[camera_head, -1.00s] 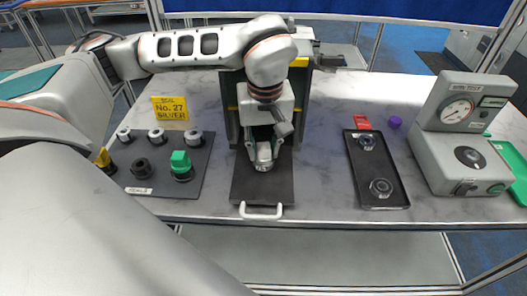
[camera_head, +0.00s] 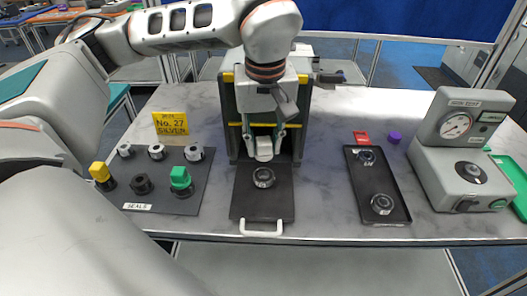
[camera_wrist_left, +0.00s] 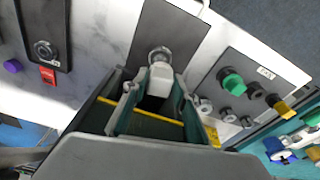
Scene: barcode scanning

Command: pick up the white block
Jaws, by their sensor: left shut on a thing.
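My left gripper (camera_head: 264,143) points down and is shut on the white block (camera_head: 264,152). It holds the block above the dark sliding plate (camera_head: 240,205) in front of the open black-and-yellow fixture (camera_head: 232,108). In the left wrist view the white block (camera_wrist_left: 160,78) sits between the fingers of my left gripper (camera_wrist_left: 159,86). A dark round part with a clear ring (camera_head: 263,178) lies on the plate, in front of and below the block. My right gripper is in neither view.
The seals board (camera_head: 160,200) with several knobs and rings is left, with a yellow sign (camera_head: 170,124) behind it. A black tray (camera_head: 374,184) holds two round parts. Right of it are a purple piece (camera_head: 394,138) and a grey gauge tester (camera_head: 455,180). Bare tabletop lies between fixture and tray.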

